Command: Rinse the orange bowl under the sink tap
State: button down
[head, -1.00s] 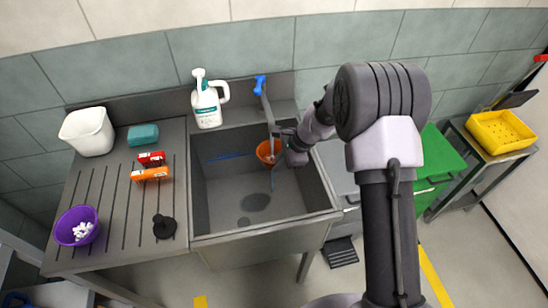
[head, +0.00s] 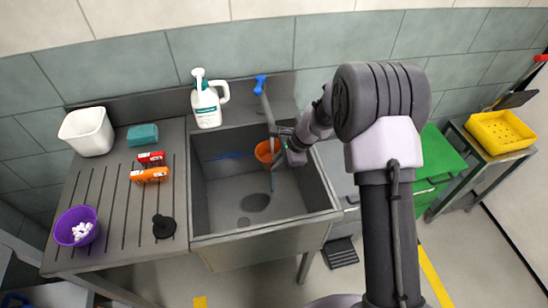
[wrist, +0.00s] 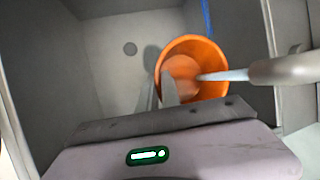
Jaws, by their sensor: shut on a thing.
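The orange bowl (head: 264,151) is held inside the sink basin (head: 220,185), above its floor. My gripper (head: 279,148) is shut on the bowl's rim from the right in the head view. In the wrist view the finger tips (wrist: 160,97) pinch the left wall of the bowl (wrist: 209,48), with its open mouth facing the camera. The tap (head: 265,103) with a blue handle (head: 260,85) stands at the back of the sink. In the wrist view the tap's spout (wrist: 285,70) points over the bowl, and a pale water stream (wrist: 224,75) runs into it.
A white pump bottle (head: 207,103) stands behind the basin. The left drainboard holds a white bin (head: 88,132), teal sponge (head: 143,134), red and orange boxes (head: 150,174), black plug (head: 164,226) and purple bowl (head: 66,222). A blue strip lies in the basin.

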jog(key=shift+d, duration=0.2)
jog(key=shift+s, duration=0.15)
jog(key=s+d+b, duration=0.3)
jog(key=s+b, duration=0.3)
jog(key=s, duration=0.4)
notch_tip(320, 180, up, 10)
jog(key=p, duration=0.9)
jog(key=shift+r, duration=0.2)
dwell(0.6)
